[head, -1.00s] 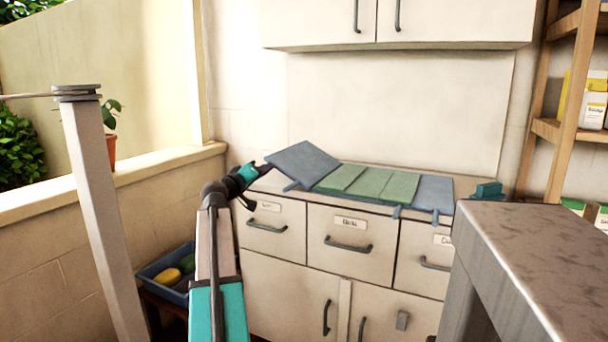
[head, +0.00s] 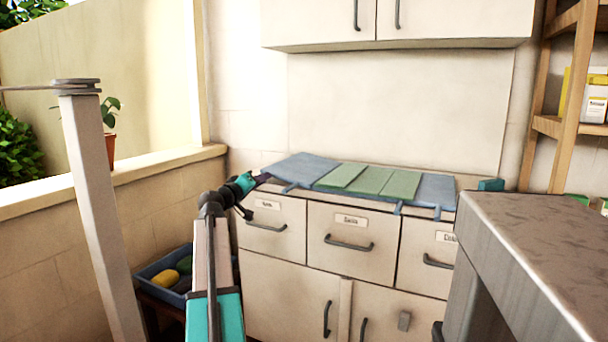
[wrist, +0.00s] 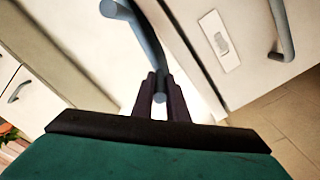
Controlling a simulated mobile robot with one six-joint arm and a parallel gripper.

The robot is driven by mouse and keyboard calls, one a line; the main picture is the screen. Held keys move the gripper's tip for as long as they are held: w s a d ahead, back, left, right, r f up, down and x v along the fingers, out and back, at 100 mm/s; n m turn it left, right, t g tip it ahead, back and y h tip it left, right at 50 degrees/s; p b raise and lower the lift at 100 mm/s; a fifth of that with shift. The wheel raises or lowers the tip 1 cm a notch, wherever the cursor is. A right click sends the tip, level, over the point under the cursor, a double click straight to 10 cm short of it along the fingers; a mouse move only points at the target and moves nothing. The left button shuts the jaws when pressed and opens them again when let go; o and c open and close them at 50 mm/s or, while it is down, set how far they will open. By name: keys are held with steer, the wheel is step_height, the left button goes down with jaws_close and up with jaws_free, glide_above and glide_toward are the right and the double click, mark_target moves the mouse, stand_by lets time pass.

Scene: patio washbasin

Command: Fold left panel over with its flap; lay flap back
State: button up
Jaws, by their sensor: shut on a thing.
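A panelled cloth lies along the counter in the head view. Its left panel (head: 301,168) is blue-grey and lies nearly flat, at the left end. Green panels (head: 372,181) lie in the middle, and another blue-grey panel (head: 437,190) lies at the right. My gripper (head: 263,178) is at the left panel's outer left end, low over the counter's front left corner. I cannot tell a separate flap from the panel.
Labelled drawers with dark handles (head: 348,245) are below the counter edge. A small teal block (head: 491,185) sits at the counter's right end. A grey-brown slab (head: 540,235) stands at front right. A blue crate (head: 165,275) is low at left, beside the wall.

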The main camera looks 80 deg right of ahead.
step_height(320, 180, down, 3)
steer(key=shift+r+b, duration=0.15)
steer(key=shift+b, duration=0.65)
steer(key=shift+w, duration=0.1)
steer(key=o, duration=1.8)
steer(key=v, duration=0.3)
steer(key=r+v, duration=0.1)
steer(key=v, duration=0.3)
steer(key=r+v, duration=0.1)
steer(key=v, duration=0.3)
steer(key=shift+p, duration=0.3)
